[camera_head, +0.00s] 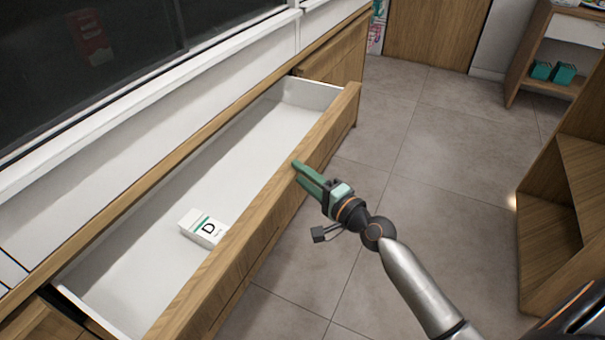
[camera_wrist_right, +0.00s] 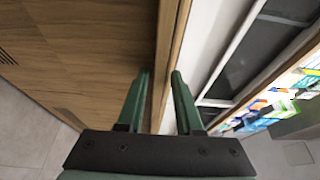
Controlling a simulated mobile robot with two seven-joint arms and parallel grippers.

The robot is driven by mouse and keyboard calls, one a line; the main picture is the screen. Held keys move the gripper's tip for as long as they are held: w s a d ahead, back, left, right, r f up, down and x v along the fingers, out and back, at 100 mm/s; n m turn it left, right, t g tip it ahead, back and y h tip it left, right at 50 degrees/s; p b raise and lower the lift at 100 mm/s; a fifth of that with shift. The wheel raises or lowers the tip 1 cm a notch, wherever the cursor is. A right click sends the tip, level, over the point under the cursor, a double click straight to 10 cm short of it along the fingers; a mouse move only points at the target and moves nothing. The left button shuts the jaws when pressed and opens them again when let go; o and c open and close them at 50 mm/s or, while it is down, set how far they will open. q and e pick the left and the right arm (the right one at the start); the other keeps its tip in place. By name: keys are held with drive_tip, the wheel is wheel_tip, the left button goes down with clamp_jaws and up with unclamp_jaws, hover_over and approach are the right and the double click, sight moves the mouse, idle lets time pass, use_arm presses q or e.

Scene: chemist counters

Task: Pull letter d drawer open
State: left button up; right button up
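The letter D drawer (camera_head: 243,203) is a long wooden-fronted drawer with a white inside, standing well out from the counter at the left. A white box (camera_head: 203,228) with a green stripe and a black letter D lies inside it. My right gripper (camera_head: 298,170) has green fingers and is at the top edge of the drawer front. In the right wrist view, its fingers (camera_wrist_right: 161,74) lie on either side of the front panel (camera_wrist_right: 161,50), with little or no gap. It looks shut on the panel. My left gripper is not in view.
A wooden counter (camera_head: 335,58) runs along the left under a dark window. Open grey floor tiles (camera_head: 420,140) lie right of the drawer. A wooden shelf unit (camera_head: 560,215) stands at the right, and another shelf with teal boxes (camera_head: 552,72) at the back right.

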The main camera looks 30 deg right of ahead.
drive_tip(key=b+v, duration=0.3)
drive_tip(key=v, duration=0.9)
drive_tip(key=shift+s, duration=0.3)
idle(0.3)
